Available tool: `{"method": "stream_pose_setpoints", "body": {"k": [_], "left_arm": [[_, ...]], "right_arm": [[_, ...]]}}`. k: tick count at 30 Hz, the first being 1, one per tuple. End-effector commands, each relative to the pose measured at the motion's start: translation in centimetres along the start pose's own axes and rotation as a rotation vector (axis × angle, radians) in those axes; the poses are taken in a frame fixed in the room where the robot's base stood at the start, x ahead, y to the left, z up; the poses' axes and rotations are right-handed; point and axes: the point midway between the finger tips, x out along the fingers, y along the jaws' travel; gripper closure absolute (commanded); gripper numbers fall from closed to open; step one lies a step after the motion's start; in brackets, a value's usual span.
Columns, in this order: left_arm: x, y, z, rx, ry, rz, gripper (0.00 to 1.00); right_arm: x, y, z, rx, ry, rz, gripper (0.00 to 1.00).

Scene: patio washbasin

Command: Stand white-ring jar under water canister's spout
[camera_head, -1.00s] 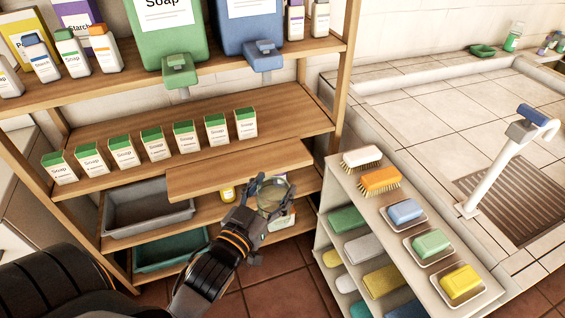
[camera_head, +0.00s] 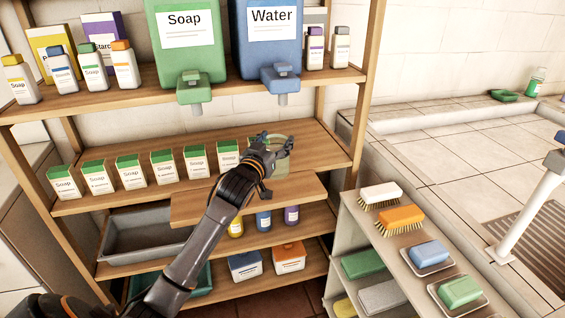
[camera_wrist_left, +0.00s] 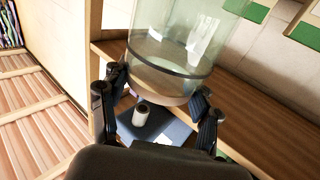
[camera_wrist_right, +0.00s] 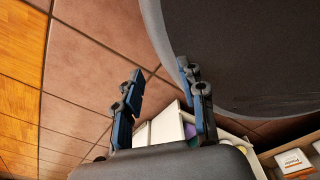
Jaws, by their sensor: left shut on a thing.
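My left gripper (camera_head: 272,150) is shut on a clear glass jar (camera_head: 270,165) at the middle shelf. In the left wrist view the jar (camera_wrist_left: 175,60) sits between the fingers and has a dark band near one end; no white ring can be made out. The blue water canister (camera_head: 270,38) stands on the upper shelf, with its blue spout (camera_head: 282,78) overhanging the edge above and slightly right of the jar. Whether the jar touches the board is hidden. My right gripper (camera_wrist_right: 160,97) is open and empty in its wrist view.
A green soap canister (camera_head: 185,45) with its own spout stands left of the water one. A row of green-topped soap boxes (camera_head: 163,167) lines the middle shelf left of the jar. A pull-out board (camera_head: 215,203) juts forward below. A brush rack (camera_head: 400,250) stands right.

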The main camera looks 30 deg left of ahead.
Motion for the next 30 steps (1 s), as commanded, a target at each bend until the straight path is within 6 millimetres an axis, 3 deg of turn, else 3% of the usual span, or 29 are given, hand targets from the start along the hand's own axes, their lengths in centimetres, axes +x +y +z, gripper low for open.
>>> {"method": "stream_pose_setpoints", "body": {"k": [3,7,13,19,30], "left_arm": [[1.9,0.1,2.8,-0.002,-0.005,-0.001,0.86],[3.2,0.3,4.4,0.000,-0.002,0.000,0.86],[4.2,0.4,5.6,-0.001,-0.002,0.000,0.86],[4.3,0.4,8.4,-0.001,-0.004,0.000,0.86],[4.2,0.4,9.0,0.000,-0.002,0.001,0.86]], "right_arm": [[0.3,0.0,-0.1,0.000,0.001,0.000,0.60],[0.5,-0.1,-0.1,0.000,0.001,-0.001,0.60],[0.6,-0.6,-0.1,-0.001,0.002,-0.007,0.60],[0.5,-1.3,-0.3,-0.001,0.003,-0.016,0.60],[0.6,-1.1,-0.2,-0.002,0.002,-0.013,0.60]]}}
